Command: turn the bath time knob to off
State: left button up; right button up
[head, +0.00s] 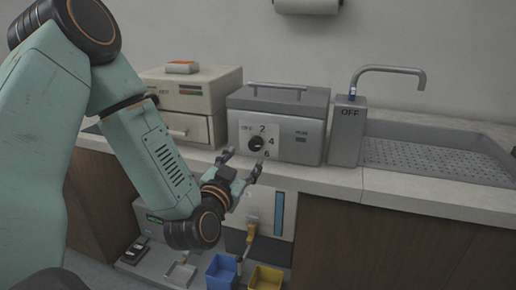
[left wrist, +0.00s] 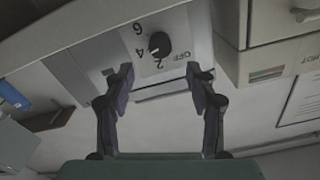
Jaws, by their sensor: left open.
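The bath time knob (head: 255,144) is a round black dial on a white panel marked OFF, 2, 4 and 6, on the front of a grey lidded bath (head: 310,119). In the left wrist view the knob (left wrist: 159,44) appears upside down, and its pale mark seems to point near the 4. My left gripper (head: 243,161) is open and empty, in front of and just below the panel. Its two fingers (left wrist: 163,79) are spread apart in the left wrist view, with the knob beyond the tips and not between them. My right gripper is not in view.
A beige box unit (head: 215,84) stands left of the bath. A grey tap post (head: 347,133) marked OFF and a perforated sink (head: 435,160) are on the right. The counter edge (head: 345,184) runs below. Blue (head: 221,272) and yellow (head: 266,278) bins stand lower down.

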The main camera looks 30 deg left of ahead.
aim_at(254, 147)
pick_arm(q)
jog(key=b+x, duration=0.1)
jog(key=x, duration=0.5)
jog(key=shift+f, duration=0.15)
jog(key=shift+b+x, duration=0.4)
jog(key=shift+x, duration=0.55)
jog(key=shift+s, duration=0.1)
jog(key=shift+c, duration=0.2)
jog(key=shift+s, duration=0.1)
jog(key=shift+c, duration=0.8)
jog(key=c, duration=0.9)
